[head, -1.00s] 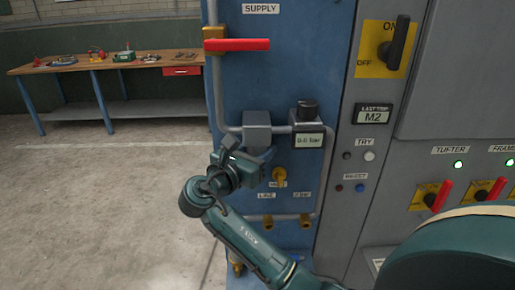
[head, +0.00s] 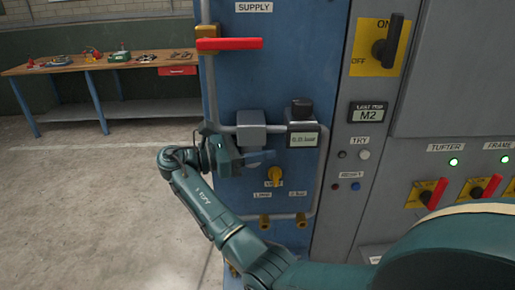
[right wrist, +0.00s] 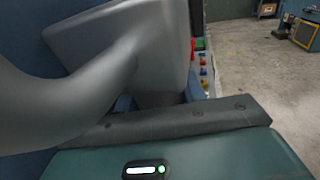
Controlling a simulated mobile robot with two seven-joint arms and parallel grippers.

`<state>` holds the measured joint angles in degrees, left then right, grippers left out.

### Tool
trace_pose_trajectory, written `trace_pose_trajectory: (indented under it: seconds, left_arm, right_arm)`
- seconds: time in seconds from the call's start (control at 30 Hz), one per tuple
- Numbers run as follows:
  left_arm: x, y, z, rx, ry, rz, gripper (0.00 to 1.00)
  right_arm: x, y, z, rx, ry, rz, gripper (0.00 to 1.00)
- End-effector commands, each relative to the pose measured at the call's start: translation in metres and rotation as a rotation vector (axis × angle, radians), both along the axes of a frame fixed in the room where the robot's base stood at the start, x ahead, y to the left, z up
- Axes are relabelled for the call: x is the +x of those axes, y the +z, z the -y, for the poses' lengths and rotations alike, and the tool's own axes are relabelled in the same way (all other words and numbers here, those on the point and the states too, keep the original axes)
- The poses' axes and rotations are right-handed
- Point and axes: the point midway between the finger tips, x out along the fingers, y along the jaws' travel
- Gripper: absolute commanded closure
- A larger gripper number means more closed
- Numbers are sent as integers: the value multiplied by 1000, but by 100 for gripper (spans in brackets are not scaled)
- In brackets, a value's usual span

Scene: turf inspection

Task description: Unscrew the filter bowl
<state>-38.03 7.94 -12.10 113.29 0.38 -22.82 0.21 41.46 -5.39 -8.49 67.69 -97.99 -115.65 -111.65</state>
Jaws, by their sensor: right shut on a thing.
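The grey filter head (head: 251,131) sits on the pipe across the blue supply panel. The bluish filter bowl (head: 259,157) hangs just under it, partly hidden by my right gripper (head: 247,160). That gripper reaches in from the left side of the bowl and is shut on it. In the right wrist view the grey filter head (right wrist: 120,45) fills the top, and a grey part runs down between the fingers (right wrist: 165,103). Whether the bowl's thread is loose cannot be seen. My left gripper is not in view.
A red-handled supply lever (head: 229,44) is above. Switches (head: 427,193) line the right cabinet. A workbench (head: 100,69) stands far left; the floor between is clear.

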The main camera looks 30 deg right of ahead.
Motion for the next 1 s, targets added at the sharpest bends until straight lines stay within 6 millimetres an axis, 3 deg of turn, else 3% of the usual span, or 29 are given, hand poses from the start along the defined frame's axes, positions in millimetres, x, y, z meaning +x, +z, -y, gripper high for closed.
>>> trace_pose_trajectory:
  seconds: [0.33,0.37,0.67,0.9,0.93,1.0]
  left_arm:
    - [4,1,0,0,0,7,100]
    - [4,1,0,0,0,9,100]
    - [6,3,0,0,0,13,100]
    - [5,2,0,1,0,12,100]
    - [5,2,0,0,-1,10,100]
    - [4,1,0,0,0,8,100]
  right_arm:
    - [4,3,0,0,-30,2,85]
    - [4,3,-1,0,-30,2,59]
    - [4,2,-2,0,-28,2,35]
    - [4,2,-2,0,-26,0,34]
    - [4,2,-2,0,-26,0,45]
    - [4,1,-2,0,-26,0,42]
